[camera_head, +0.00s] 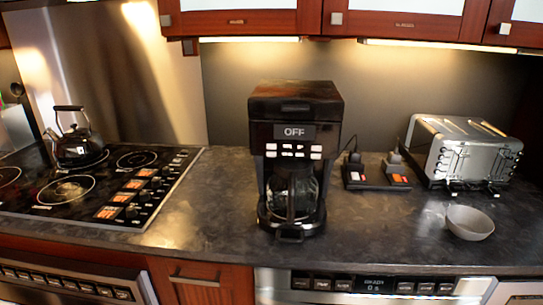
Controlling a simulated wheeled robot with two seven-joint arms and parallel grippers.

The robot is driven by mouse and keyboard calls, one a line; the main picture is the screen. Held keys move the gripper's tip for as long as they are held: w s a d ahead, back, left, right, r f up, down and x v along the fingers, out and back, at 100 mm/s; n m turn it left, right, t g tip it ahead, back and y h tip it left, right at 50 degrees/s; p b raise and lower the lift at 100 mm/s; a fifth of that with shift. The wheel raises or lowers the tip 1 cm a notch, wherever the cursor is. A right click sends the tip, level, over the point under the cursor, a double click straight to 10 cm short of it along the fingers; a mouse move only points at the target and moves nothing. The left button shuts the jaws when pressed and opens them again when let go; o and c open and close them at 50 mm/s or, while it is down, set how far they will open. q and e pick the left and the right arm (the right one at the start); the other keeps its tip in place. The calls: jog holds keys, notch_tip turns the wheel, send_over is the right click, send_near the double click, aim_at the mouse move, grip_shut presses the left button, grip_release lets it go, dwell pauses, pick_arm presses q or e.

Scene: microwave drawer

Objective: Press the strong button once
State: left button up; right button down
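A black coffee machine (294,200) stands upright on the dark counter, near the middle of the head view. Its front display (294,131) reads OFF. Below the display is a panel of several small white buttons (293,151) in two rows. Their labels are too small to read, so I cannot tell which one is the strong button. A glass carafe (292,190) sits in the machine below the buttons. Neither of my grippers shows in the head view.
A black kettle (77,143) stands on the cooktop (105,190) at left. A double socket block (375,175), a silver toaster (462,152) and a grey bowl (469,222) are at right. Wooden cabinets (395,22) hang above. The counter (215,215) before the machine is clear.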

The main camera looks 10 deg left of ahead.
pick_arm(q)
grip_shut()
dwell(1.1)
